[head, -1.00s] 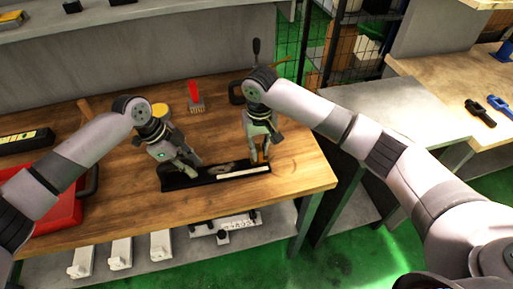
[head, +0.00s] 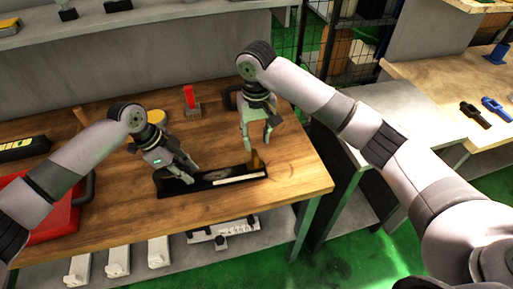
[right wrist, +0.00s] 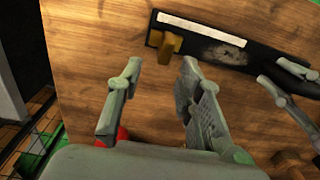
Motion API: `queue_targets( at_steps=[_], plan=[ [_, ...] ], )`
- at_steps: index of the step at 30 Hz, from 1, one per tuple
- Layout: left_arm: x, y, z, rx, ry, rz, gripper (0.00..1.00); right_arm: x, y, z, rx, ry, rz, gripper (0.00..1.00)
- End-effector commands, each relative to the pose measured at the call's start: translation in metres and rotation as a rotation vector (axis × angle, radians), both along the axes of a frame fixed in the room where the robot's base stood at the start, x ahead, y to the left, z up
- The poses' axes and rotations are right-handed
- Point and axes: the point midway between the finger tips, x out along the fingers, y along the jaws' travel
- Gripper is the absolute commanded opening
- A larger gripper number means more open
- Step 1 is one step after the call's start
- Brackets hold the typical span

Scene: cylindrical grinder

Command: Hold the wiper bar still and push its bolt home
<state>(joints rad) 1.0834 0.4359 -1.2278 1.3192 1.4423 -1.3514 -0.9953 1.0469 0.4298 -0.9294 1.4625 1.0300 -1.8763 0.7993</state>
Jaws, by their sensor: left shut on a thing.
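The wiper bar (head: 207,185) is a long black bar with a white strip, lying on the wooden bench near its front edge. It also shows in the right wrist view (right wrist: 265,52). Its bolt (head: 255,160) is a brass-coloured piece at the bar's right end, standing up; in the right wrist view the bolt (right wrist: 170,45) sits at the bar's left end. My left gripper (head: 188,175) is shut on the wiper bar near its left end. My right gripper (head: 256,145) is open and empty above the bench, just behind the bolt and apart from it. How deep the bolt sits is hard to tell.
A red-handled tool (head: 190,98) and a yellow round object (head: 156,117) stand further back on the bench. A red tray (head: 62,208) lies at the left. The bench (head: 300,172) is clear right of the bar.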

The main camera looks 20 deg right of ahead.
Motion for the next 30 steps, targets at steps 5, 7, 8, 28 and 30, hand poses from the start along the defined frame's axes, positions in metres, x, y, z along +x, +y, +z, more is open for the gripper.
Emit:
queue_targets(
  at_steps=[5, 7, 8, 28, 30],
  plan=[
    [-0.001, 0.001, -0.003, 0.004, 0.004, -0.001, 0.0, 0.0, 0.0, 0.032, 0.001, -0.002, 0.001, 0.33],
    [-0.001, 0.001, -0.003, 0.003, 0.005, -0.001, 0.0, 0.0, 0.0, 0.04, 0.001, -0.001, 0.0, 0.33],
    [-0.001, 0.001, -0.002, 0.003, 0.005, -0.001, 0.0, 0.0, 0.0, 0.043, 0.001, -0.001, 0.0, 0.33],
    [-0.001, 0.0, -0.001, 0.001, 0.003, -0.001, 0.34, 0.0, 0.0, 0.049, 0.0, 0.0, 0.0, 0.33],
    [-0.001, 0.0, -0.001, 0.0, 0.002, -0.001, 0.39, 0.0, 0.0, 0.049, 0.0, 0.0, 0.0, 0.33]
  ],
)
